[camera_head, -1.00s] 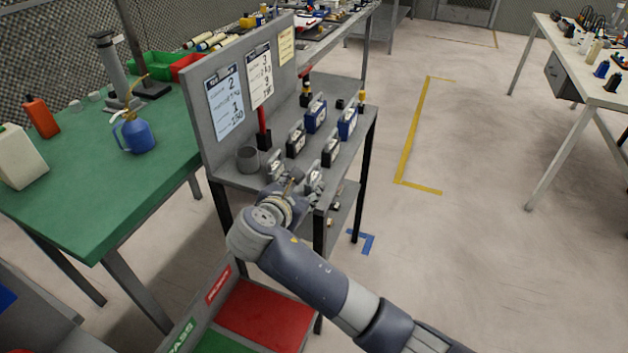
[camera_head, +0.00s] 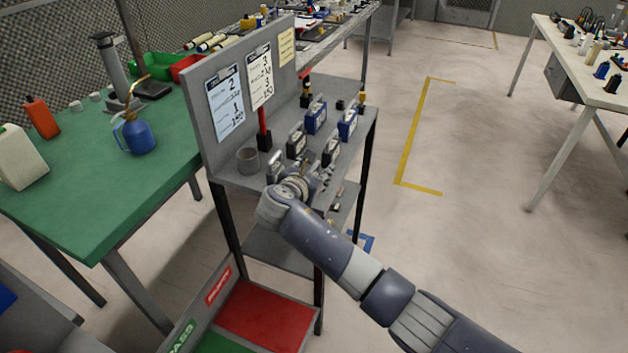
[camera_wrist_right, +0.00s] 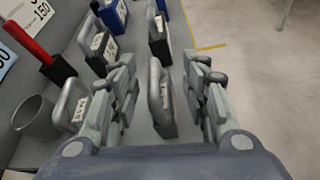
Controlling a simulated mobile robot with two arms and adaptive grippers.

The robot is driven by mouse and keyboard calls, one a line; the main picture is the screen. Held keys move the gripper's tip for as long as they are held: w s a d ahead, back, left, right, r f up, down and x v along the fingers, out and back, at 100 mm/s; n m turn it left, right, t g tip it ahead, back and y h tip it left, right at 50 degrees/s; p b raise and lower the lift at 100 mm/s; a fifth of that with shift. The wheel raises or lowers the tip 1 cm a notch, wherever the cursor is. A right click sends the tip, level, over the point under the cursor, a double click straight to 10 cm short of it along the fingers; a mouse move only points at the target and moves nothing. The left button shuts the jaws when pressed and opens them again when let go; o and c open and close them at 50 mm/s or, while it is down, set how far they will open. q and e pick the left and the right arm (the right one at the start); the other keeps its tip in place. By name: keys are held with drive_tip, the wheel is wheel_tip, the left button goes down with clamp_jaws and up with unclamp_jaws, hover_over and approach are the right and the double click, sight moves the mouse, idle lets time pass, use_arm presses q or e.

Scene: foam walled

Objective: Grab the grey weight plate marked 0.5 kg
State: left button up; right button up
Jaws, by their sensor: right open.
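My right gripper (camera_head: 309,174) is over the near end of the grey shelf, among the weight plates. In the right wrist view it (camera_wrist_right: 161,82) is open, with a finger on each side of a handled plate (camera_wrist_right: 156,98) with a grey handle and darker side. I cannot tell whether the fingers touch it. Another grey plate (camera_wrist_right: 70,105) stands just left of the left finger; it also shows in the head view (camera_head: 274,168). No 0.5 kg mark is readable, so I cannot tell which plate bears it. My left gripper is out of view.
Black plates (camera_head: 296,142) and blue plates (camera_head: 316,117) stand farther back on the shelf. A grey cup (camera_head: 248,160) and a red-handled tool (camera_head: 263,130) are at the left. An upright panel with paper sheets (camera_head: 225,105) borders the shelf's left side.

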drive_tip(key=shift+w+f, duration=0.1)
drive_tip(key=shift+w, duration=0.15)
drive_tip(key=shift+c, duration=0.4)
clamp_jaws()
